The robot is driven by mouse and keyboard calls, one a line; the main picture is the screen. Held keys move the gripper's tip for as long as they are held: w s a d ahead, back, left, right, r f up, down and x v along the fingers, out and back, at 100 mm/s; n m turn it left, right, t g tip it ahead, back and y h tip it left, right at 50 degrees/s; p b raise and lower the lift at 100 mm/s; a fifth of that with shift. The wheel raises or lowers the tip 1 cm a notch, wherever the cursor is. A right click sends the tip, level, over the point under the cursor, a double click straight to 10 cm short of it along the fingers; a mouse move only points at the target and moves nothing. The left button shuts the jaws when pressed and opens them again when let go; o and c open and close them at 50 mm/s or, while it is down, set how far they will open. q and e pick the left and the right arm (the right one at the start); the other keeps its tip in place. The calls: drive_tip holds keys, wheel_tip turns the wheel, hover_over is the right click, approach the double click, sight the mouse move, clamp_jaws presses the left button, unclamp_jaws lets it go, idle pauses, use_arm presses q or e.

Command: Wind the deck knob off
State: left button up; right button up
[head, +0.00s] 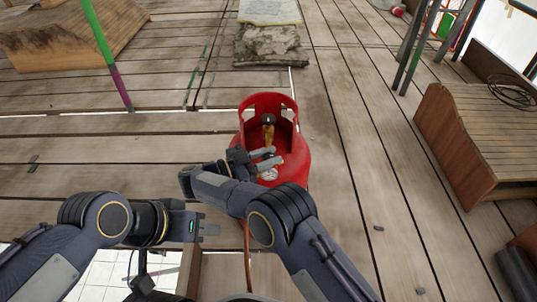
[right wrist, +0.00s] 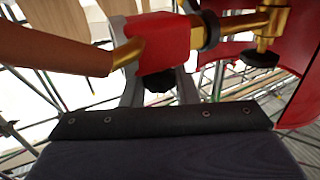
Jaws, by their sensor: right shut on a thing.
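A red gas cylinder (head: 295,152) stands upright on the deck with a cut-out collar at its top. Inside the collar is a brass valve (head: 268,133) with a dark round knob (head: 268,118) on top. My right gripper (head: 268,158) reaches in at the collar's near side. In the right wrist view its fingers are shut on a red regulator body (right wrist: 165,42), between an orange hose (right wrist: 60,38) and brass fittings (right wrist: 248,22). A black round part (right wrist: 260,58) shows at the brass valve. My left gripper (head: 212,230) is empty, left of the cylinder, seen edge-on.
A grey slab (head: 270,47) lies beyond the cylinder. A green and purple pole (head: 108,55) stands at left. Wooden pieces (head: 70,35) lie at far left, with a wooden box (head: 480,140) at right. Deck around the cylinder is mostly clear.

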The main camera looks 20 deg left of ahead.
drive_tip(key=shift+m+g+h, duration=0.6)
drive_tip(key=shift+m+g, duration=0.1)
drive_tip(key=shift+g, duration=0.2)
drive_tip(key=shift+w+d+m+g+h, duration=0.1)
drive_tip(key=shift+m+g+h, duration=0.2)
drive_tip(key=shift+g, duration=0.1)
drive_tip(key=o, duration=1)
drive_tip(key=shift+n+t, duration=0.4)
drive_tip(key=shift+t, duration=0.1)
